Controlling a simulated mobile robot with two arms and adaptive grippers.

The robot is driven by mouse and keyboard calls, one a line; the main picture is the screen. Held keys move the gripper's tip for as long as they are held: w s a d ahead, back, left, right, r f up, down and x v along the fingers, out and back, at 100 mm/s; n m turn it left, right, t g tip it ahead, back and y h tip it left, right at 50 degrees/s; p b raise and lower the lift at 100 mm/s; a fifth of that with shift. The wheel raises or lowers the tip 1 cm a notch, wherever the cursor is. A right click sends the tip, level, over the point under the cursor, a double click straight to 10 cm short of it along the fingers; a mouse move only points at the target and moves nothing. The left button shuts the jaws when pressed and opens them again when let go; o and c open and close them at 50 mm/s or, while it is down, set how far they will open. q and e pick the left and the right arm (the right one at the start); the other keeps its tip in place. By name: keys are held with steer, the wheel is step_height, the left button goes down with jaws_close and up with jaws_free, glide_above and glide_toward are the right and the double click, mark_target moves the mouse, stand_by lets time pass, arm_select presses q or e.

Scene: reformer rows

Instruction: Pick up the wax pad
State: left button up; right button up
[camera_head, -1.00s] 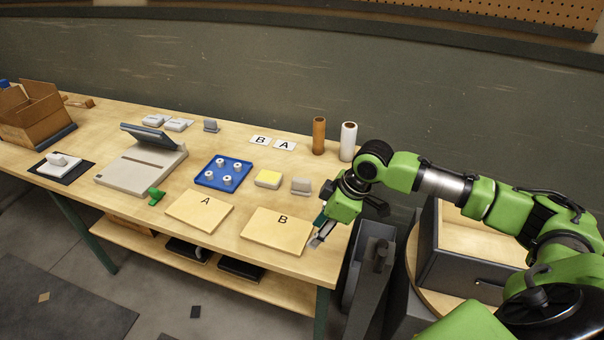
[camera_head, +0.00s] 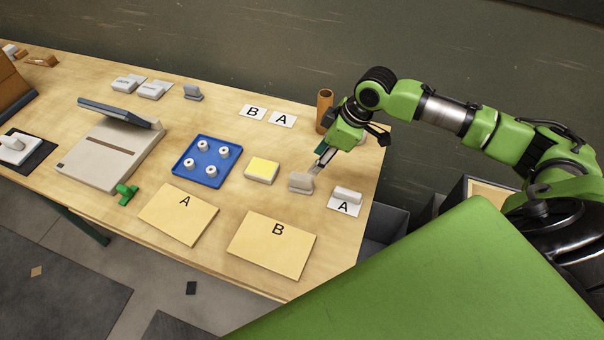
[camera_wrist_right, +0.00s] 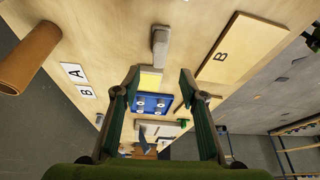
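The wax pad looks to be the yellow-topped white block (camera_head: 262,169) on the table, right of the blue tray; its yellow top (camera_wrist_right: 151,80) also shows in the right wrist view. My right gripper (camera_head: 319,164) is above the table by a grey block with an upright grip (camera_head: 301,183), right of the pad. In the right wrist view my right gripper (camera_wrist_right: 159,72) has its fingers wide apart, with nothing held. The pad shows beyond the grey block, apart from the fingers. My left gripper is out of view.
A blue tray (camera_head: 178,171) with several white knobs lies left of the pad. Boards A (camera_head: 177,218) and B (camera_head: 270,250) lie in front. A brown cylinder (camera_head: 324,110) stands behind the gripper. A grey-white block (camera_head: 347,194) sits by a card at the right edge.

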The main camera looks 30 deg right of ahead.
mark_target(304, 176)
steer(key=p+x, duration=0.1)
steer(key=x, duration=0.5)
steer(key=shift+a, duration=0.25)
steer(key=shift+w+f, duration=0.2)
steer(key=shift+f, duration=0.4)
steer(key=shift+a+f+p, duration=0.15)
steer(key=shift+f+p, duration=0.05)
steer(key=shift+p, duration=0.1)
steer(key=p+x, duration=0.1)
steer(key=x, duration=0.3)
steer(key=shift+w+f, duration=0.15)
steer(key=shift+f, duration=0.15)
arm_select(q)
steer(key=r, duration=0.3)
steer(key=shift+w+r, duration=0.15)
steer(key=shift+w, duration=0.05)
arm_select(e)
jaws_close()
